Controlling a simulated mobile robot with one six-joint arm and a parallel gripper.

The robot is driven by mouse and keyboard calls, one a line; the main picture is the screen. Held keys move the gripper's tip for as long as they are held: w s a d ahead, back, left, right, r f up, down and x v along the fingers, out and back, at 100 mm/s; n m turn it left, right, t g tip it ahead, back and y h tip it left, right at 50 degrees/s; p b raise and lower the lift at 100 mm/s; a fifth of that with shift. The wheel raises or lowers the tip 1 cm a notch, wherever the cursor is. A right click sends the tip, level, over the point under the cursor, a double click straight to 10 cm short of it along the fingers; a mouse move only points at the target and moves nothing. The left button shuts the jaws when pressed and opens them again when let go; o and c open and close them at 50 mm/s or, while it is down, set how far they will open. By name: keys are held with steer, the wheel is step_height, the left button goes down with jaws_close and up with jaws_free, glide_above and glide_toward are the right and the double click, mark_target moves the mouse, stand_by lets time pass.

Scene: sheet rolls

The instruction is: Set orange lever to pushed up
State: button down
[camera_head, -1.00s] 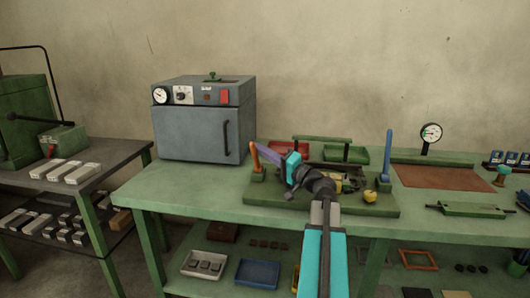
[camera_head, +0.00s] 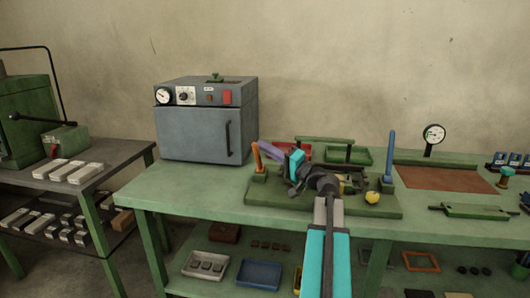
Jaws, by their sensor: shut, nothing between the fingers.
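The orange lever (camera_head: 257,157) stands nearly upright, leaning slightly left at its top, in a green block at the left end of the green base board (camera_head: 385,211) on the bench. My gripper (camera_head: 262,145) is just right of the lever's upper part, its purple fingers shut with nothing between them. The tips look very close to the lever; I cannot tell whether they touch. My arm hides part of the board's middle.
A blue lever (camera_head: 390,156) stands upright at the board's right end, with a yellow knob (camera_head: 372,197) near it. A grey oven (camera_head: 205,130) stands behind left. Red and green trays (camera_head: 349,156) lie behind the board.

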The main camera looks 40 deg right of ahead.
steer(key=s+d+f, duration=0.1)
steer(key=s+d, duration=0.3)
steer(key=s, duration=0.4)
steer(key=shift+s+f, duration=0.2)
steer(key=shift+s, duration=0.15)
stand_by(0.7)
